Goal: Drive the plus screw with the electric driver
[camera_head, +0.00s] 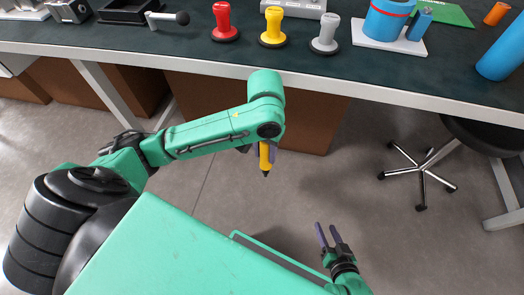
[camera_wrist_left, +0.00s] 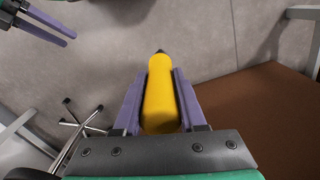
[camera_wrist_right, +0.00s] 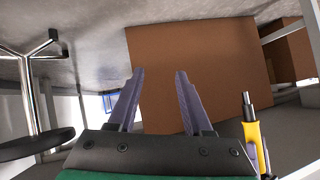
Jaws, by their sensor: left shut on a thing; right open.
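My left gripper (camera_head: 268,152) is shut on a yellow driver (camera_head: 264,157), held in front of the workbench with its dark tip pointing down. In the left wrist view the yellow driver (camera_wrist_left: 161,98) lies between both fingers, its dark tip outward. The driver also shows at the right side of the right wrist view (camera_wrist_right: 251,138). My right gripper (camera_head: 326,230) is low and to the right, open and empty; its spread fingers show in the right wrist view (camera_wrist_right: 160,75). I cannot make out a plus screw in any view.
The dark workbench (camera_head: 200,62) spans the back. On it stand red (camera_head: 223,20), yellow (camera_head: 272,25) and grey (camera_head: 326,35) handled pieces on round bases, and a blue cylinder (camera_head: 385,22) on a white plate. A wheeled stool (camera_head: 420,172) stands at right. The floor between is open.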

